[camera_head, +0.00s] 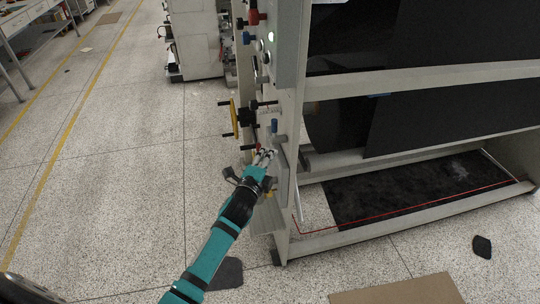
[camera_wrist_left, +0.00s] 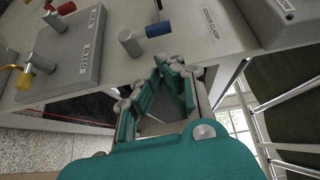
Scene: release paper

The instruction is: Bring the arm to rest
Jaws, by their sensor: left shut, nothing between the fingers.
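My left arm is teal and reaches up from the bottom of the head view. Its gripper (camera_head: 265,157) is beside the side panel of a grey machine (camera_head: 287,60), just below a blue-tipped lever (camera_head: 274,127). In the left wrist view the gripper (camera_wrist_left: 152,85) is shut and empty, close to the panel (camera_wrist_left: 120,68). The blue-tipped lever (camera_wrist_left: 158,29) stands out from the panel above the fingers. I cannot tell whether the fingers touch the panel. My right gripper is in neither view.
A yellow handwheel (camera_head: 234,118) with black handles sticks out left of the panel. Red and blue knobs sit higher up. Black sheet material (camera_head: 450,110) hangs in the machine. A brown board (camera_head: 398,290) lies on the floor. Open speckled floor spreads to the left.

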